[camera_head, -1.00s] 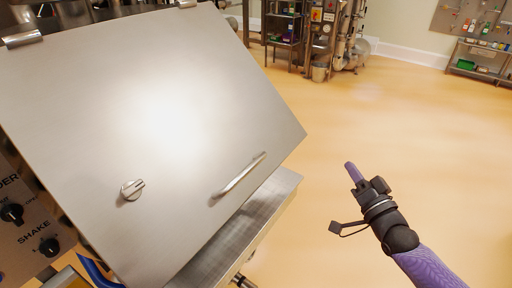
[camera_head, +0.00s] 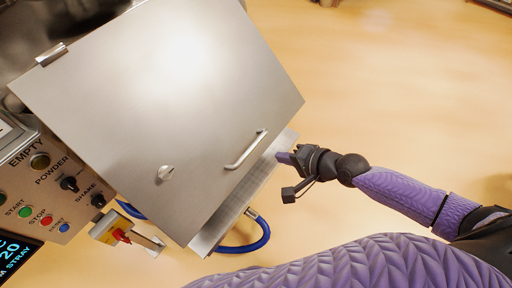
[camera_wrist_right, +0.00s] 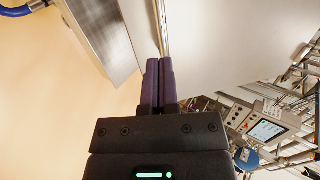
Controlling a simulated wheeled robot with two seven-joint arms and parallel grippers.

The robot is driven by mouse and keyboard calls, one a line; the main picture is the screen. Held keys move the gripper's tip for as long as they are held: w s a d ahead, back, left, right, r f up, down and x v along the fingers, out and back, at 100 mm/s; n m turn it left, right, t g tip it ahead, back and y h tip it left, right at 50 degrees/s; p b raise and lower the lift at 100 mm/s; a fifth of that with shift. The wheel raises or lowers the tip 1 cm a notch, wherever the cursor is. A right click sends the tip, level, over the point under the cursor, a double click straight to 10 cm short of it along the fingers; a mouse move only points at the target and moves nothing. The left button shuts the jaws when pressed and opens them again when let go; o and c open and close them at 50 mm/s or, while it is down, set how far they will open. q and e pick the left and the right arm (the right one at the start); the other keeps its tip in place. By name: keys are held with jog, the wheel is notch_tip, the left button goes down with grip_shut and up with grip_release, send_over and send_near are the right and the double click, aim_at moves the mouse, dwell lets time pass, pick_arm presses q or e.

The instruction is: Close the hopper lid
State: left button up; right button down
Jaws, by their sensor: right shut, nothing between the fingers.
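My left gripper is not in view.
A control panel (camera_head: 50,185) with knobs and coloured buttons is at the left. A blue hose (camera_head: 247,246) loops below the ledge. A yellow switch box (camera_head: 108,229) hangs nearby. The floor to the right (camera_head: 400,80) is clear.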

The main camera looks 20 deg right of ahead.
aim_at(251, 151)
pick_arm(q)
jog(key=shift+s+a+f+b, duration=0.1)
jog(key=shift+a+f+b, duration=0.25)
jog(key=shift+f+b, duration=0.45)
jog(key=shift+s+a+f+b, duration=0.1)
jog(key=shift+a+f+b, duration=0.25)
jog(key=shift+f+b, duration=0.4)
pick_arm(e)
jog(key=shift+x, duration=4.7)
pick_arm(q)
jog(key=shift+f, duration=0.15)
pick_arm(e)
jog(key=shift+w, duration=0.15)
